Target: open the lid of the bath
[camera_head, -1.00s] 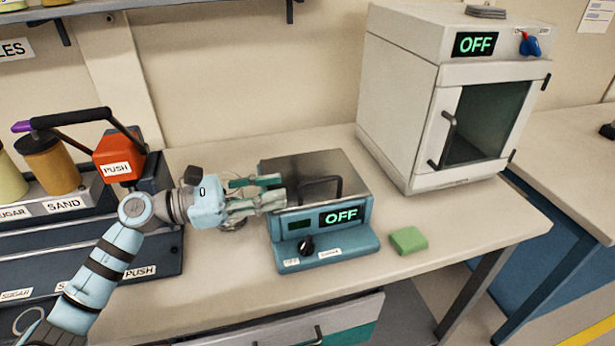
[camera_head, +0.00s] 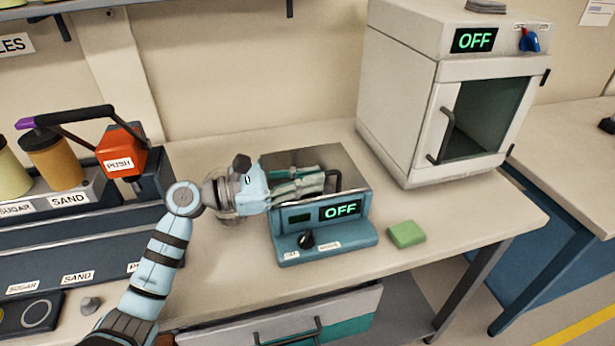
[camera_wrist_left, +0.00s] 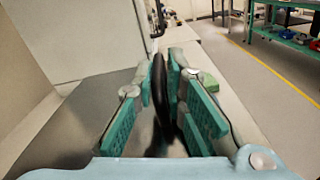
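The bath (camera_head: 328,243) is a blue box on the bench with a green OFF display and a black knob on its front. Its grey metal lid (camera_head: 337,156) is down and flat. The lid's black handle (camera_head: 338,180) is partly hidden behind my left fingers. My left gripper (camera_head: 322,178) is over the lid at the handle. In the left wrist view the black handle (camera_wrist_left: 160,85) stands between the teal finger pads, and the fingers look apart, with gaps beside it. My right gripper is in neither view.
A white oven (camera_head: 430,110) marked OFF stands behind right of the bath. A green block (camera_head: 406,234) lies right of the bath. A dispenser with a red PUSH head (camera_head: 121,150) and jars stands at left. Bench front between is clear.

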